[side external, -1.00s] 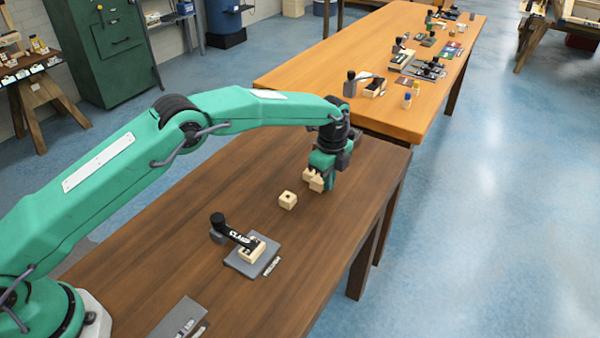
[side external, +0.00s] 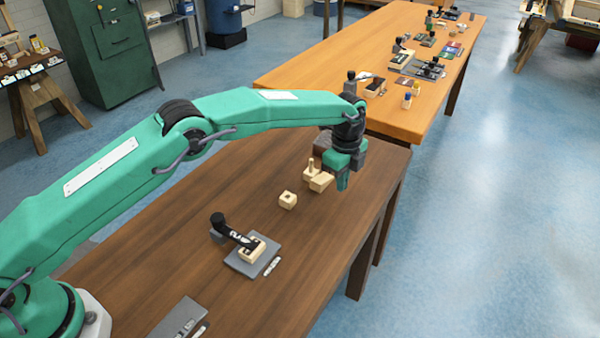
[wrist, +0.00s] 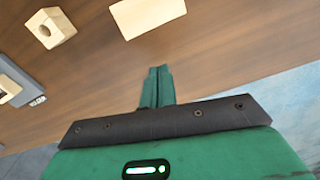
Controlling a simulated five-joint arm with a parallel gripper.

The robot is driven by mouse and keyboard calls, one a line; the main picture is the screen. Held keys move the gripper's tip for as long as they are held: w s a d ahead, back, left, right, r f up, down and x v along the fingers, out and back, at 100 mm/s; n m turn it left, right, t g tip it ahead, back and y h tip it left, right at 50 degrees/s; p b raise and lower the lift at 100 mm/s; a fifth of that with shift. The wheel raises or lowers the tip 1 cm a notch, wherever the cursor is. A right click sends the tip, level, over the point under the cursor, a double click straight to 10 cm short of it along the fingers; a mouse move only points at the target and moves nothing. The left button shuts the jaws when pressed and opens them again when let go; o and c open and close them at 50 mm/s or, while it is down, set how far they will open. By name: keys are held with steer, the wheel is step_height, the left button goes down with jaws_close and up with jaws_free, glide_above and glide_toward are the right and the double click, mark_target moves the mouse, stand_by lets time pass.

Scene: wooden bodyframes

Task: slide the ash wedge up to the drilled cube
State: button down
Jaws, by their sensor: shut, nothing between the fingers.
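The drilled cube (side external: 288,201) is a small pale block with a dark hole in its top, resting on the brown bench; it also shows at the top left of the wrist view (wrist: 50,27). A pale block that looks like the ash wedge (side external: 321,183) lies to its right, with a gap between them. In the wrist view the wedge (wrist: 147,15) is a plain pale rectangle at the top edge. My green gripper (side external: 342,184) is shut and empty, just right of the wedge. Its closed fingers (wrist: 157,85) point towards the wedge, apart from it in that view.
A pale upright peg (side external: 310,167) stands just behind the wedge. A black clamp (side external: 235,233) on a grey plate, with a pale block, is nearer the front left. Another grey plate (side external: 180,318) lies at the front. The bench's right edge is close to my gripper.

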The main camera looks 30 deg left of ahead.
step_height(320, 180, up, 8)
stand_by(0.4)
steer(key=shift+f, duration=0.1)
steer(key=c, duration=1.1)
jaws_free()
steer(key=shift+o, duration=0.7)
steer(key=shift+a+n, duration=0.1)
steer(key=shift+n, duration=0.2)
steer(key=n, duration=1.9)
glide_above(315, 182)
step_height(315, 182, down, 2)
steer(key=shift+w+f, duration=0.1)
steer(key=shift+f, duration=0.05)
steer(key=shift+f, duration=0.1)
steer(key=shift+f, duration=3.85)
